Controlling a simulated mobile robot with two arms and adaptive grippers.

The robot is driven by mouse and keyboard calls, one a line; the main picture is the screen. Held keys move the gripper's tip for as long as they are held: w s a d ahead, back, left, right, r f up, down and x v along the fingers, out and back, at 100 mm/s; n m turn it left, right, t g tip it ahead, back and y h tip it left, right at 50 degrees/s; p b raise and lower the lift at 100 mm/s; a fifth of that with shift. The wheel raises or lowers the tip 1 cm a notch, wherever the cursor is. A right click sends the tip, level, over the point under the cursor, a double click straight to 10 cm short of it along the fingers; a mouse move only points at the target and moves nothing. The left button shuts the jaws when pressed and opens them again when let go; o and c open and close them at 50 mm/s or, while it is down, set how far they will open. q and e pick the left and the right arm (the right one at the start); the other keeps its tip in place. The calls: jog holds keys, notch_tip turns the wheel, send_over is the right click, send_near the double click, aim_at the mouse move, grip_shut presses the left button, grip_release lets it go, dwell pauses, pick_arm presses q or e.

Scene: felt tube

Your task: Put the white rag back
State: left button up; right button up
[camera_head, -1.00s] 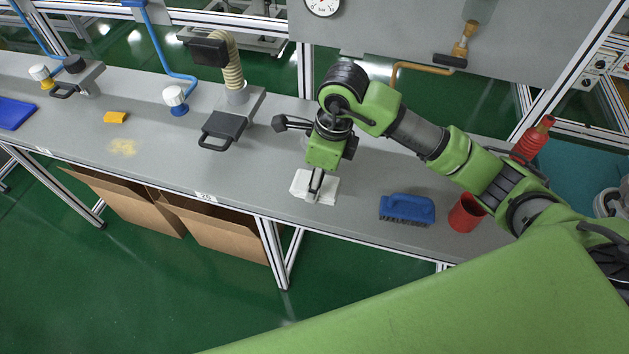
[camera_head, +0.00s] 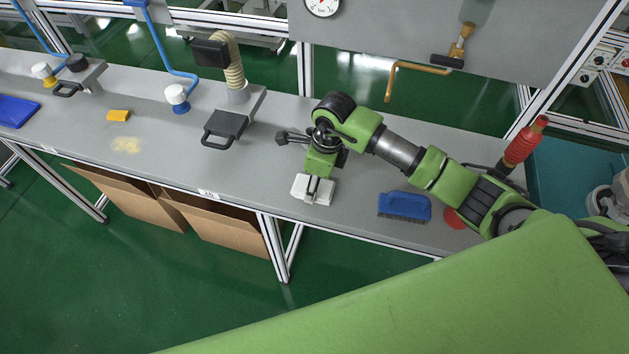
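The white rag (camera_head: 327,190) lies flat and roughly square near the front edge of the grey bench. My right gripper (camera_head: 313,194) points down with its dark fingers over the rag's middle, touching it or just above it. The arm comes in from the right, and the green gripper body covers the rag's rear part. I cannot tell whether the fingers are open or shut on cloth. My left gripper is not in view.
A blue brush (camera_head: 405,206) lies right of the rag. A red cup (camera_head: 455,219) is mostly hidden by my arm. A black-handled bench fixture (camera_head: 225,126) stands left, beyond it a yellow sponge (camera_head: 118,115), yellow powder (camera_head: 126,145) and a blue tray (camera_head: 16,112).

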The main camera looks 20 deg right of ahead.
aim_at(322, 188)
jog(key=shift+f, duration=0.25)
jog(key=o, duration=1.1)
jog(key=shift+r, duration=0.1)
jog(key=shift+c, duration=0.2)
jog(key=shift+r, duration=0.65)
notch_tip(322, 188, up, 11)
jog(key=s+d+b, duration=0.1)
jog(key=b, duration=0.1)
jog(key=shift+d, duration=0.25)
